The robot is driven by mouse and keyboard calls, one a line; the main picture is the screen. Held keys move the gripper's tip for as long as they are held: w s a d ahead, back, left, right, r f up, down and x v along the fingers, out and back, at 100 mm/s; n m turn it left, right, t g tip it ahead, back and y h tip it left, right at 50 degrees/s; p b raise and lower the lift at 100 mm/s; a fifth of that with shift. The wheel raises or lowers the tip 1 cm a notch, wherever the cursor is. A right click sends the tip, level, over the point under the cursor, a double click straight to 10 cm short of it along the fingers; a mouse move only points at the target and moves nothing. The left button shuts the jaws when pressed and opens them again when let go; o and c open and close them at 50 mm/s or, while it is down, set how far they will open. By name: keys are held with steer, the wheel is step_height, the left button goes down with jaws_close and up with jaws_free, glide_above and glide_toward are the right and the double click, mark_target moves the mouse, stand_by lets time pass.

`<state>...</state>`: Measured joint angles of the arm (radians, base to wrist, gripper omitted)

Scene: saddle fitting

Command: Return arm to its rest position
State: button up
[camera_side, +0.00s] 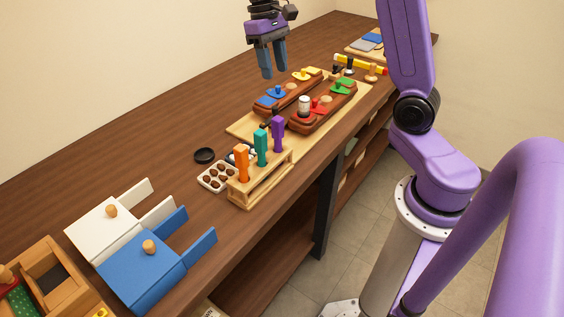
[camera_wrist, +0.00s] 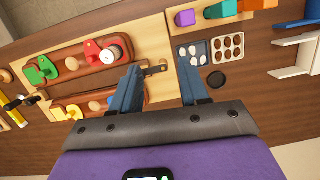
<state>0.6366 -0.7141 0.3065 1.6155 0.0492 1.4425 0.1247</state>
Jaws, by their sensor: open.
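My gripper (camera_side: 272,62) hangs in the air above the back of the bench, fingers pointing down. Its two blue-grey fingers are apart with nothing between them. In the wrist view my gripper (camera_wrist: 157,92) also shows open and empty, with the bench below. Two wooden blocks with coloured fittings lie on a light wooden board (camera_side: 240,131). The back block (camera_side: 287,97) carries blue and yellow saddles. The front block (camera_side: 325,112) carries red and green saddles, and a white-topped cylinder (camera_side: 304,104) stands at its left end.
A wooden rack (camera_side: 262,184) holds orange, teal and purple handles upright. Beside it are a white tray (camera_side: 216,177) of brown pieces and a black round dish (camera_side: 204,155). White (camera_side: 98,231) and blue (camera_side: 140,270) boxes stand at the front left. Bench space behind the board is clear.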

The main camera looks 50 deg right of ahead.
steer(key=s+a+f+n+t, duration=0.1)
steer(key=s+a+n, duration=0.5)
steer(key=s+a, duration=0.4)
steer(key=s+f+n+t, duration=0.1)
steer(key=s+f+n, duration=0.1)
steer(key=s, duration=0.6)
steer(key=s+f+n, duration=0.2)
steer(key=s+n, duration=0.3)
steer(key=s, duration=0.4)
steer(key=shift+s+d+f+t, duration=0.15)
steer(key=shift+s+f+t, duration=0.05)
steer(key=shift+f+t, duration=0.2)
